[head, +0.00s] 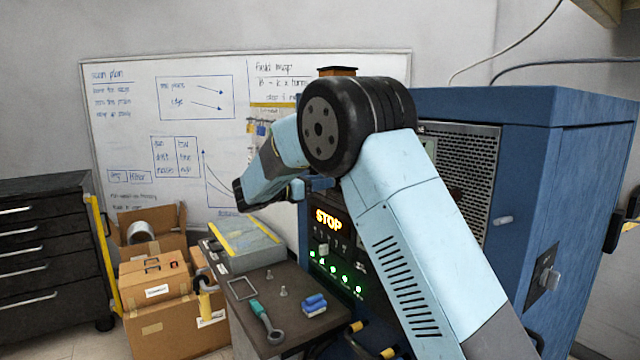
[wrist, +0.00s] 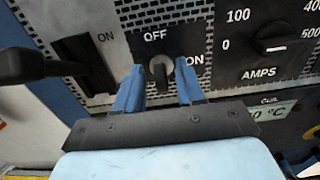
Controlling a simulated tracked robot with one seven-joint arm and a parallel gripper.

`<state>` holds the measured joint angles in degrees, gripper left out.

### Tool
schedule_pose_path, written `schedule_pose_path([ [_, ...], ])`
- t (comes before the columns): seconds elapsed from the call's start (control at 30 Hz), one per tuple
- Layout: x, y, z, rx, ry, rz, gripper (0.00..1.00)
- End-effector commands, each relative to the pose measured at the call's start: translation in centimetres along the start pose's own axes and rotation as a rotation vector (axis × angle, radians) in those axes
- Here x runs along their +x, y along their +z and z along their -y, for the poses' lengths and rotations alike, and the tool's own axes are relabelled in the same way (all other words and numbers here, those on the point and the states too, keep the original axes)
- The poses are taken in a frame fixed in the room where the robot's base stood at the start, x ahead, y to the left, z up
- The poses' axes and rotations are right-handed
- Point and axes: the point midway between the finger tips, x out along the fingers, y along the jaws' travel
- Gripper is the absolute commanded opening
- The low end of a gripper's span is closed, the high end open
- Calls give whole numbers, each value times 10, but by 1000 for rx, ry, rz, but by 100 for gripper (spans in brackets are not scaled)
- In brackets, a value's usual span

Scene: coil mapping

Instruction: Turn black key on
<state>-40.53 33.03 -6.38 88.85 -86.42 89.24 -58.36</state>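The black key (wrist: 158,76) sits in a round grey switch on the panel, in the middle of the wrist view. OFF is printed above it and ON to its right. The key looks roughly upright, towards OFF. My gripper (wrist: 160,72) is open, with one blue finger on each side of the key. Gaps show between the fingers and the key; whether the tips reach past its face I cannot tell. In the head view my gripper is at the blue cabinet (head: 530,150), largely behind my arm, and the key is hidden.
Left of the key is a black lever (wrist: 40,66) marked ON. Right is an AMPS dial (wrist: 272,40). Cardboard boxes (head: 160,320) stand left.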

Motion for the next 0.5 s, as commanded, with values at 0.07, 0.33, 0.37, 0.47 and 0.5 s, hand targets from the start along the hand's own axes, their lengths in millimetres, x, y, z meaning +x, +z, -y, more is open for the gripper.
schedule_pose_path([
  [0.07,2,0,0,0,0,0,38],
  [0.33,3,0,0,0,0,0,37],
  [0.37,3,0,0,0,0,0,34],
  [0.47,2,0,0,0,0,0,25],
  [0.5,2,0,0,0,0,0,21],
])
